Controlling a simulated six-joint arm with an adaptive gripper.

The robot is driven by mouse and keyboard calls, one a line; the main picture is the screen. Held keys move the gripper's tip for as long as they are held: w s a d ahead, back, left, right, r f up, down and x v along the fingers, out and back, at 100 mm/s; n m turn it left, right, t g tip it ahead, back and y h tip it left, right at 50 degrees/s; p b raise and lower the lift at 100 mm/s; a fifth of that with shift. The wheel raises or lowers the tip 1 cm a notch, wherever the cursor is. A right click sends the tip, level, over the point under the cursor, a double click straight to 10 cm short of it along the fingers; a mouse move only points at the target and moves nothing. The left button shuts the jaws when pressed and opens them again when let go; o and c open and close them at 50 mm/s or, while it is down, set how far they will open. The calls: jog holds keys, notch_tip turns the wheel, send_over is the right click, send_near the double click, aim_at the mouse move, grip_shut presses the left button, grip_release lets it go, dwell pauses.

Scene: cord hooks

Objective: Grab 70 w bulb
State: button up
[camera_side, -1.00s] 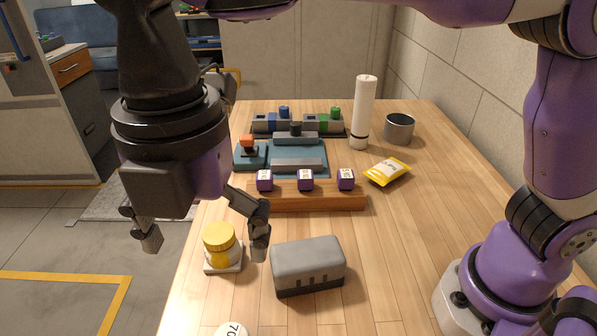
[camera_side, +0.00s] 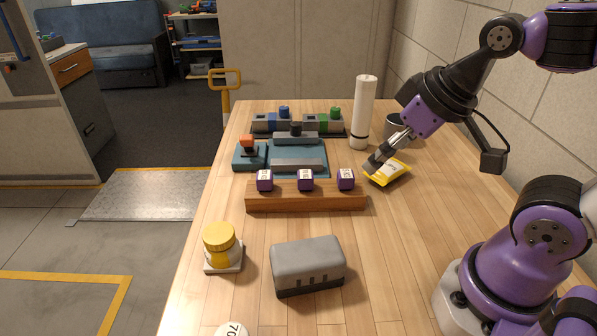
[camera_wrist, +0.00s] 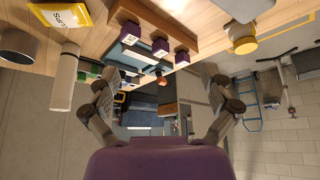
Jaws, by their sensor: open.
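A white round thing marked "70" (camera_side: 232,329) shows at the bottom edge of the side view. Most of it is cut off, so I cannot tell its full shape. My gripper (camera_side: 376,163) is at the right of the table, far from it, and overlaps the yellow packet (camera_side: 391,172) in the side view. In the wrist view my gripper (camera_wrist: 166,95) has its two fingers spread with nothing between them. The yellow packet there (camera_wrist: 60,12) lies at the upper left, apart from the fingers. The "70" thing is not recognisable in the wrist view.
A wooden block (camera_side: 305,200) carries three purple cubes (camera_side: 305,180). A white cylinder (camera_side: 363,110) and a grey can (camera_side: 392,126) stand behind.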

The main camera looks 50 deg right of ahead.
jog(key=a+f+n+y, duration=0.1)
jog(key=a+f+n, duration=0.2)
jog(key=a, duration=0.6)
jog(key=a+f+n+g+y, duration=0.1)
jog(key=a+f+n, duration=0.2)
jog(key=a, duration=0.6)
jog(key=a+f+n+g+y, duration=0.1)
jog(key=a+f+n, duration=0.2)
jog(key=a+f, duration=0.2)
jog(key=shift+w+a, duration=0.15)
jog(key=shift+a, duration=0.8)
jog(key=shift+w+a, duration=0.15)
jog(key=shift+a, duration=0.8)
jog(key=shift+x, duration=2.9)
jog(key=c, duration=1.3)
